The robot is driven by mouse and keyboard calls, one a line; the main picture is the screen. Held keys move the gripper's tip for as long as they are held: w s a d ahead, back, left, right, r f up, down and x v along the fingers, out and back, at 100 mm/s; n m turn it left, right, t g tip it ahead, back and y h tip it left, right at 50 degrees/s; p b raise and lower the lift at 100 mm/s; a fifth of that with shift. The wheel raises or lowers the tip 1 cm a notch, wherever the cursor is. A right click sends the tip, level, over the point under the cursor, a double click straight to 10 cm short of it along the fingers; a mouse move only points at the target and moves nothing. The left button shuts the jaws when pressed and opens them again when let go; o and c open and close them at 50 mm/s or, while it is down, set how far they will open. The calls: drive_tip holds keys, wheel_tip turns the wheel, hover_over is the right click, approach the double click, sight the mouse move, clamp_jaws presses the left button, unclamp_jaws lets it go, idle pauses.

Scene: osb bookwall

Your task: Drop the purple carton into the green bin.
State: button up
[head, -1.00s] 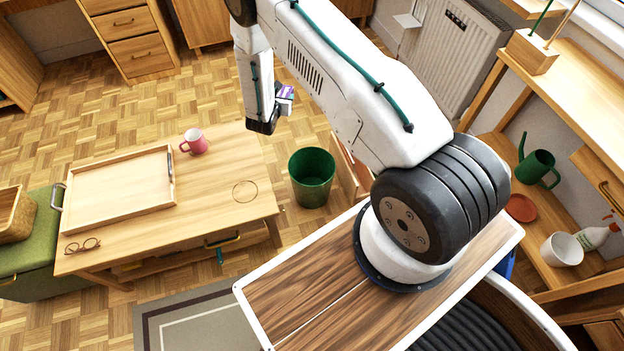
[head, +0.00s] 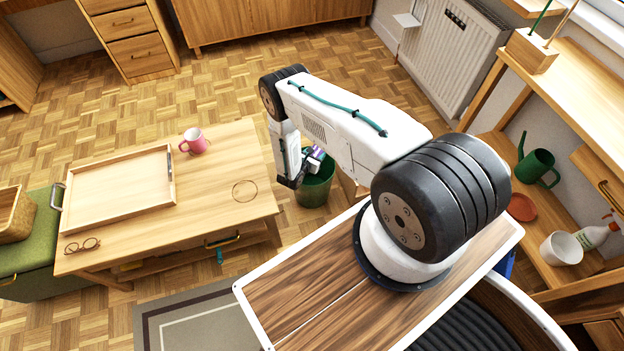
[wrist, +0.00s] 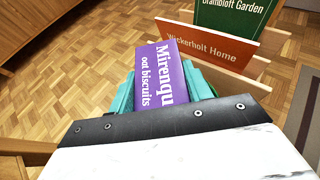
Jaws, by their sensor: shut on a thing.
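The purple carton (head: 317,155) is in my gripper (head: 304,166), which is shut on it. In the wrist view the carton (wrist: 164,80) shows white lettering and sits between the teal fingers. The green bin (head: 316,193) stands on the floor between the table and my base. In the head view my gripper and the carton overlap the bin's upper left part and hide much of its rim and opening. The carton appears above the bin; its exact height and whether it is fully over the opening cannot be told.
A low wooden table (head: 215,200) with a wooden tray (head: 120,192), a pink mug (head: 195,141) and glasses (head: 82,246) stands left of the bin. In the wrist view, an orange-red folder (wrist: 208,47) and a green one (wrist: 232,22) stand in a wooden holder.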

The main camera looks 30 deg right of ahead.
drive_tip(key=shift+f, duration=1.25)
drive_tip(key=o, duration=1)
drive_tip(key=v, duration=0.7)
drive_tip(key=shift+s+a+r, duration=0.15)
drive_tip(key=shift+a+r, duration=0.05)
drive_tip(key=shift+a, duration=0.1)
